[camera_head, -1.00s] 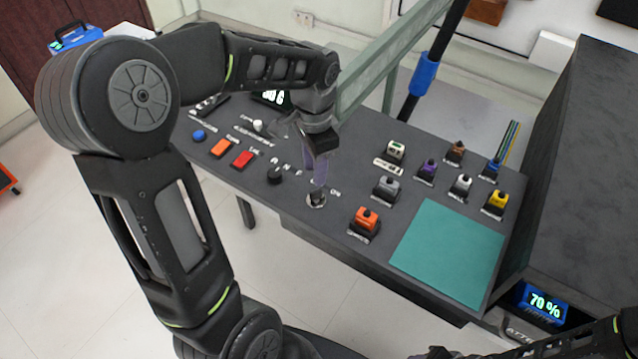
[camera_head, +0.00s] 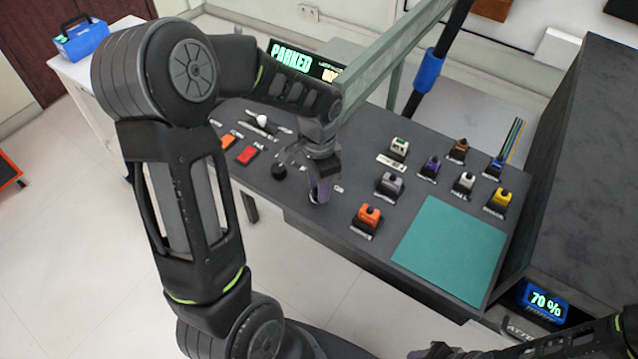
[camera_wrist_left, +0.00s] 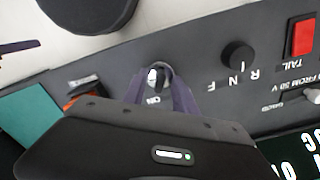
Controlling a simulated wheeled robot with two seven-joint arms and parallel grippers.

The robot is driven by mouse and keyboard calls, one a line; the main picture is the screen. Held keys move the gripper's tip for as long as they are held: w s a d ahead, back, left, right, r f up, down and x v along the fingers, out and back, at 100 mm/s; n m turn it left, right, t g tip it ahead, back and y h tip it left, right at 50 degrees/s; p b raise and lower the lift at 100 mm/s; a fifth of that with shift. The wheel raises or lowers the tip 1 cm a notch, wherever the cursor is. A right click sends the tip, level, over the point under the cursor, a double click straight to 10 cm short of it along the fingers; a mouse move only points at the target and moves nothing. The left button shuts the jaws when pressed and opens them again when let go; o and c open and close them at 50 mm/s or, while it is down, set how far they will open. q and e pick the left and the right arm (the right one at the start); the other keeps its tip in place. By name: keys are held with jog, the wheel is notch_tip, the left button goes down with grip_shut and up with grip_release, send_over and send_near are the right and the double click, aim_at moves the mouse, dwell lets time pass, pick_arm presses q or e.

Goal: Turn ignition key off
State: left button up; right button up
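The ignition switch (camera_wrist_left: 153,78) is a small round metal lock on the sloping dark console, with a label beside it. In the head view it is mostly hidden by my left gripper (camera_head: 320,190). My left gripper also shows in the left wrist view (camera_wrist_left: 157,75), pointing at the panel. Its two purple fingers stand on either side of the switch with a gap between them. The key itself is too small to make out clearly, and contact with it cannot be told. My right gripper (camera_head: 440,350) is only partly visible at the bottom edge.
A black selector knob (camera_wrist_left: 237,54) and a red switch (camera_head: 247,155) are beside the ignition. An orange block switch (camera_head: 367,217) and several other coloured ones stand to the right, by a teal mat (camera_head: 450,250). A display (camera_head: 300,62) reads PARKED. A green-grey beam (camera_head: 400,55) crosses behind.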

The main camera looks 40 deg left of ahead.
pick_arm(q)
grip_shut()
dwell(0.4)
jog(key=shift+n+b, duration=0.3)
jog(key=shift+n, duration=0.2)
jog(key=n+b, duration=0.1)
jog(key=n, duration=0.3)
jog(key=shift+n+b, duration=0.3)
jog(key=n+b, duration=0.1)
jog(key=n, duration=0.2)
jog(key=shift+n, duration=1.7)
